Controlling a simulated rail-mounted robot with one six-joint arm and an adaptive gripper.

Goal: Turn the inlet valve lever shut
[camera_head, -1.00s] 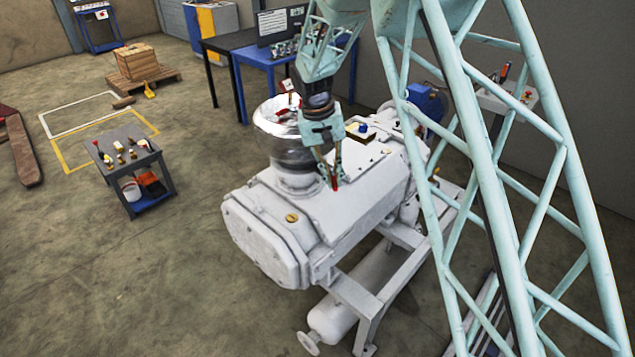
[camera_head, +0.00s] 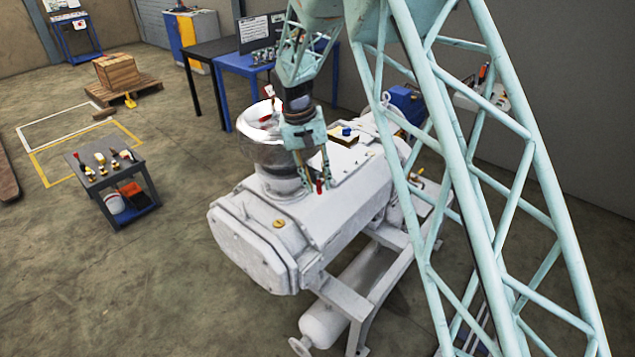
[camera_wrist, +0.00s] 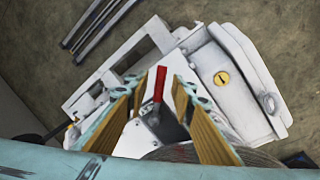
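A red lever handle (camera_wrist: 160,83) stands on a grey metal pivot on the white pump in the wrist view. It lies between my two fingers, with gaps seen on both sides. My gripper (camera_wrist: 160,88) is open around it. In the head view my gripper (camera_head: 315,184) points down over the top of the white pump (camera_head: 330,210), with the red lever (camera_head: 319,187) at its fingertips. Contact between the fingers and the lever cannot be seen in the head view. A shiny metal inlet dome (camera_head: 265,150) stands just left of my gripper.
A red part (camera_head: 265,118) and a small tag show on the dome. A small box with a blue cap (camera_head: 346,131) sits on the pump behind my gripper. A grey tool cart (camera_head: 100,180) stands left on open floor. A blue table (camera_head: 245,65) stands behind.

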